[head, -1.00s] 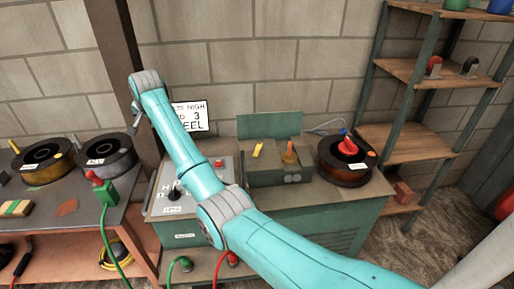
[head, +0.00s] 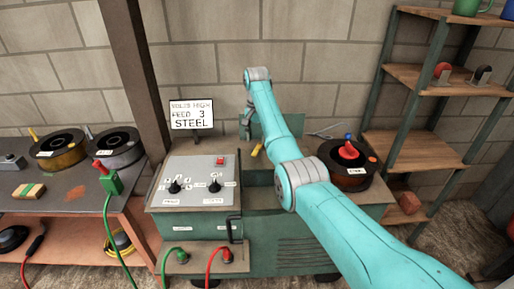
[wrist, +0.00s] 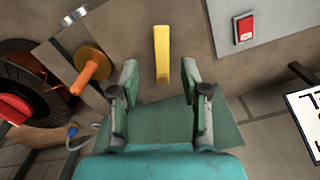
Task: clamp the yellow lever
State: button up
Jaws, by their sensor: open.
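The yellow lever (head: 256,150) stands on the green machine (head: 258,225), partly hidden by my arm in the head view. In the wrist view the yellow lever (wrist: 161,55) is upright in the picture, just ahead of the gap between my fingers. My gripper (wrist: 160,72) is open and empty, with one finger on each side of the lever's line. It does not visibly touch the lever. In the head view my gripper (head: 246,128) is small, above and slightly left of the lever.
An orange lever (wrist: 92,70) on a round yellow base stands left of the yellow lever in the wrist view. A wire spool (head: 347,165) is right of my arm. A control panel with a red switch (head: 220,160) and a display sign (head: 191,114) are to the left.

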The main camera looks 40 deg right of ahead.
jog(key=shift+a+f, duration=0.15)
jog(key=shift+f, duration=2.45)
grip_shut()
